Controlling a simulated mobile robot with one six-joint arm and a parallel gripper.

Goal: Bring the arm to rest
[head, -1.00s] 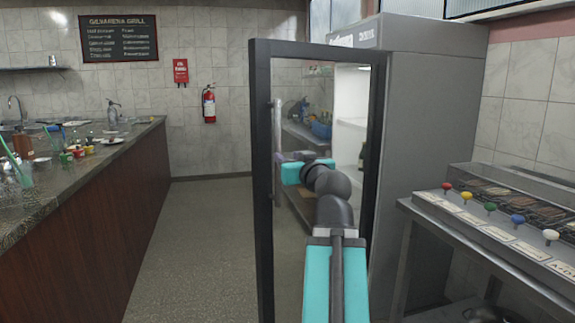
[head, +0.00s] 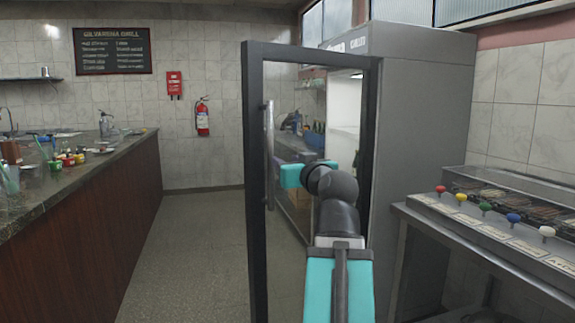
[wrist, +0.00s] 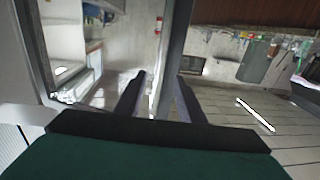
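My arm (head: 338,220) reaches forward in the head view, in front of the open glass door (head: 256,200) of the tall grey fridge. The teal wrist part (head: 292,176) is close to the door's upright handle (head: 269,145). The fingers are hidden in the head view. In the wrist view my gripper (wrist: 160,76) has its two dark fingers apart, with nothing clearly held. A grey upright bar (wrist: 180,40) shows beyond and between the fingers; I cannot tell whether they touch it.
The fridge body (head: 420,150) stands right of the door. A grill counter with coloured knobs (head: 483,207) is at the right. A long counter (head: 100,190) with small items runs along the left. The floor (head: 195,250) between is clear. A fire extinguisher (head: 202,118) hangs on the back wall.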

